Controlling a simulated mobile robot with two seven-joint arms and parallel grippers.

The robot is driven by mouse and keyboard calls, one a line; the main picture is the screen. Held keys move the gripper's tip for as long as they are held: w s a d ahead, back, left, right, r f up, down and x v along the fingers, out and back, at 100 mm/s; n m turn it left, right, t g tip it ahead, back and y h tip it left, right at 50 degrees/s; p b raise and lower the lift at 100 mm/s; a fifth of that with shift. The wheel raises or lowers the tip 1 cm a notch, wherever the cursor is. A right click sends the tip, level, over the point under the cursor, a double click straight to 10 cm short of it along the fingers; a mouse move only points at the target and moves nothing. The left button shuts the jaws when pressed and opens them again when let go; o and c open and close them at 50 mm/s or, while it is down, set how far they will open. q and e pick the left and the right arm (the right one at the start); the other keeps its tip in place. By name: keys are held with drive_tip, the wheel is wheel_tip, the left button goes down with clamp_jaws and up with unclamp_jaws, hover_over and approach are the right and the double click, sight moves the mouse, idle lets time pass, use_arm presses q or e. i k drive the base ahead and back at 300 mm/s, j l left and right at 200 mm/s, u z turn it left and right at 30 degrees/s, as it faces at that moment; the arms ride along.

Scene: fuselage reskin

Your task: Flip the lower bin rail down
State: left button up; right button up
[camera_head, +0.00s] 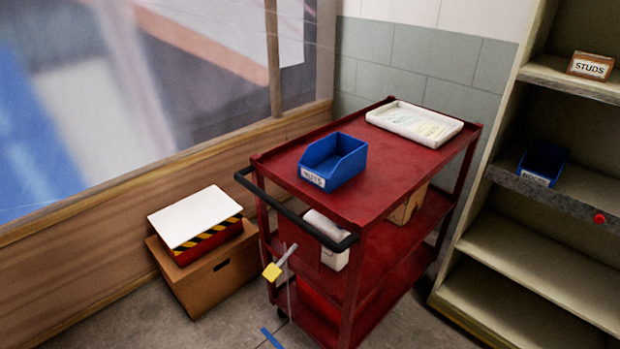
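The shelf unit (527,270) stands at the right edge of the view. A grey rail (565,204) runs along the front edge of its middle shelf, with a red knob (599,218) towards the right. It appears to be the lower bin rail; its hinge and exact position are hard to tell. A blue bin (543,161) with a white label sits on that shelf, behind the rail. Neither of my grippers is in view.
A red cart (312,217) stands left of the shelf, carrying a blue bin labelled NUTS (333,161) and a white tray (414,124). A STUDS box (591,66) is on the upper shelf. A cardboard box (209,268) is on the floor at left.

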sight(603, 220)
drive_tip(key=z, duration=1.65)
